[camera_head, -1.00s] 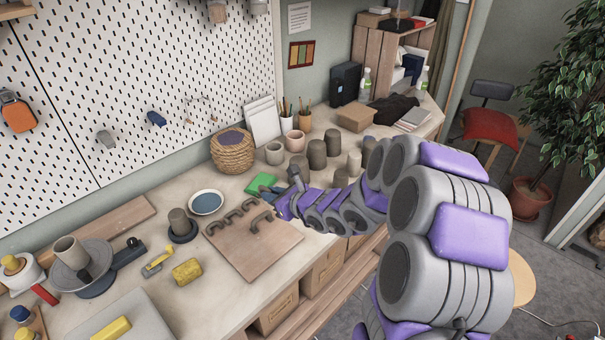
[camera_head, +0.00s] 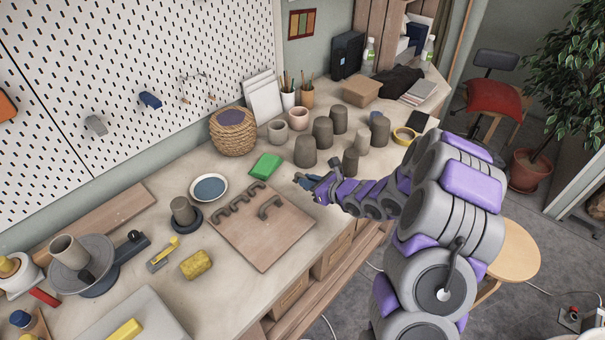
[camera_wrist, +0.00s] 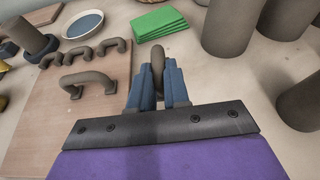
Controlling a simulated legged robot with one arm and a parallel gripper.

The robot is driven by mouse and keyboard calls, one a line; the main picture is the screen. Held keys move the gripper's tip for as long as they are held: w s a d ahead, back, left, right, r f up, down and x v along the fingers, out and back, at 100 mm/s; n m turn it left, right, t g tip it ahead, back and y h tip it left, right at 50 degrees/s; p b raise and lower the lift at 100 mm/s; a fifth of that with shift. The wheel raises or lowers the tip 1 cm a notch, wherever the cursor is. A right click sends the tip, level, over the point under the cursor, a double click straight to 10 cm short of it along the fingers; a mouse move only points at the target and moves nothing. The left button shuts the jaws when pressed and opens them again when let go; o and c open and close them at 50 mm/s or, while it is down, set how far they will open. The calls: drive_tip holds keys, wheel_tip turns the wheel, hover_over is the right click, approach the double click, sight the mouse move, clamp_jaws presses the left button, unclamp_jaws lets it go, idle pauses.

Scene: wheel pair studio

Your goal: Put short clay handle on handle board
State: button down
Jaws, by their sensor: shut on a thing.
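My gripper (camera_head: 303,181) is at the right of the wooden handle board (camera_head: 262,236), in front of the green pad. In the wrist view its blue fingers (camera_wrist: 159,85) are shut on a grey-brown clay handle (camera_wrist: 158,58), seen nearly edge-on. The held handle appears just off the board's right edge; its height above the table is hard to tell. On the board (camera_wrist: 50,120), three small handles stand in a row along the back edge, and a larger arched handle (camera_wrist: 88,81) stands in front of them. The board's front part is bare.
A green pad (camera_head: 266,167) lies behind my gripper. Several dark clay cylinders (camera_head: 305,152) stand to the right and behind. A blue-topped dish (camera_head: 209,188) and a yellow sponge (camera_head: 197,264) lie left of the board. A woven basket (camera_head: 233,135) stands further back.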

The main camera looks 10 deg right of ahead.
sight(302, 175)
drive_tip(key=w, duration=0.4)
drive_tip(key=w+a, duration=0.1)
drive_tip(key=w, duration=0.2)
drive_tip(key=shift+f+b, duration=0.3)
drive_tip(key=shift+f, duration=0.05)
drive_tip(key=shift+w+d+f, duration=0.1)
drive_tip(key=shift+w+f, duration=0.1)
drive_tip(key=shift+f, duration=0.2)
wheel_tip(302, 175, down, 3)
drive_tip(key=shift+r+b, duration=0.1)
drive_tip(key=shift+b, duration=0.55)
drive_tip(key=c, duration=1.1)
unclamp_jaws()
